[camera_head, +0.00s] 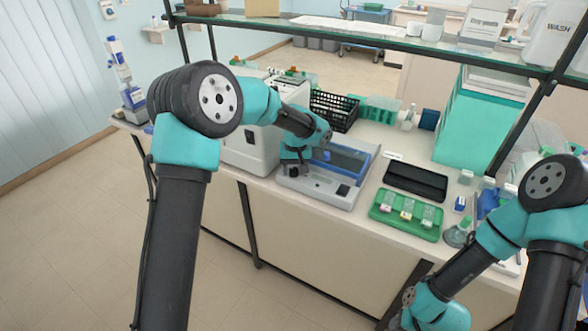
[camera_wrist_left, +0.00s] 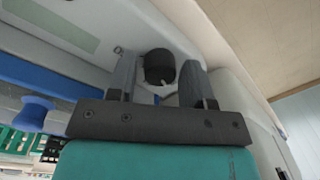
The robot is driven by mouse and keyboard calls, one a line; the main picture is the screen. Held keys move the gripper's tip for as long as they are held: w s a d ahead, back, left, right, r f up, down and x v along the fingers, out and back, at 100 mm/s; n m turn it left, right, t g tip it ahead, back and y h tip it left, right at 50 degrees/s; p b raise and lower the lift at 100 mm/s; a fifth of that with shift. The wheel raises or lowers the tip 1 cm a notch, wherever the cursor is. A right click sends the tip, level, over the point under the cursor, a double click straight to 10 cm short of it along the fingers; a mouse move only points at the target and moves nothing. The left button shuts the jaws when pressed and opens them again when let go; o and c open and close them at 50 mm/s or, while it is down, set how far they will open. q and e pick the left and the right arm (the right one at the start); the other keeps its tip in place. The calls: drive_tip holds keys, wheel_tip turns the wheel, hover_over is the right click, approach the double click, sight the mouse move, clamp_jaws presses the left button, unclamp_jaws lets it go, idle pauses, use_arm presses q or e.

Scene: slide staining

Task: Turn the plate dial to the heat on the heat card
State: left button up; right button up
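The plate is a light grey device (camera_head: 318,190) with a blue-framed back part, near the front edge of the bench. My left gripper (camera_wrist_left: 159,72) is open, with one finger on each side of the dial and a small gap showing on both sides. In the head view the left gripper (camera_head: 294,170) is at the left front of the plate, and the dial is mostly hidden there. I cannot make out a readable heat card.
A white machine (camera_head: 250,148) stands close left of the plate. A dark tray (camera_head: 415,181) and a green slide tray (camera_head: 378,211) lie to its right. A black basket (camera_head: 335,108) is behind. A shelf (camera_head: 400,42) crosses above.

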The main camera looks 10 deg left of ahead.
use_arm(q)
drive_tip(key=c, duration=0.7)
drive_tip(key=shift+m, duration=0.4)
drive_tip(key=m, duration=1.2)
drive_tip(key=shift+t, duration=0.3)
drive_tip(key=m, duration=0.4)
drive_tip(key=shift+a+m, duration=0.1)
drive_tip(key=shift+m, duration=0.2)
